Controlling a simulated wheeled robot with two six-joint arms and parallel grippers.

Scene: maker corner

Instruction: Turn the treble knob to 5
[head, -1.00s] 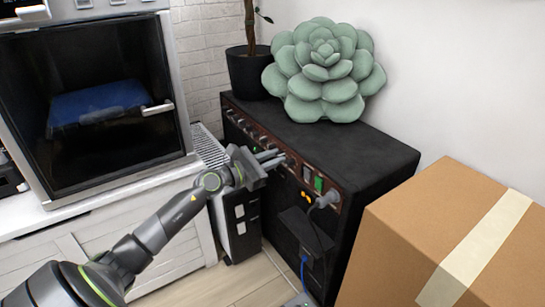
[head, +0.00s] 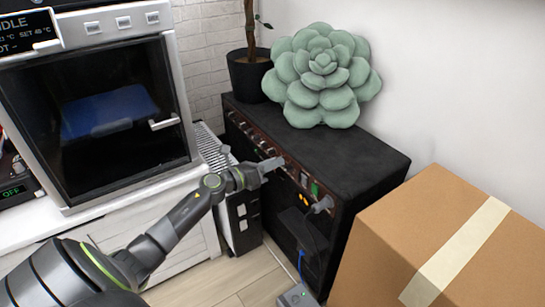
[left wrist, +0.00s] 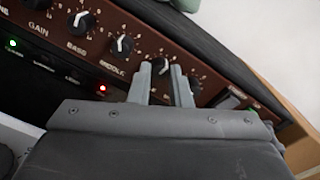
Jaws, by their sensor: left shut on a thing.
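The amplifier (head: 335,150) is a black cabinet with a brown control panel along its upper front edge. My left gripper (head: 272,164) reaches its knob row from the left. In the left wrist view, my left gripper (left wrist: 161,85) is shut on the black knob right of the middle knob (left wrist: 122,45), by its place the treble knob (left wrist: 161,64). The fingers stand on either side of it and hide its label and most of its scale. I cannot read its pointer. The bass knob (left wrist: 82,22) is further left. My right gripper is not in view.
A green succulent cushion (head: 322,75) and a potted plant (head: 248,73) stand on the amplifier. A cardboard box (head: 400,235) is close on the right. A glass-fronted machine (head: 182,110) stands left. A cable plug (head: 322,204) sticks out of the panel.

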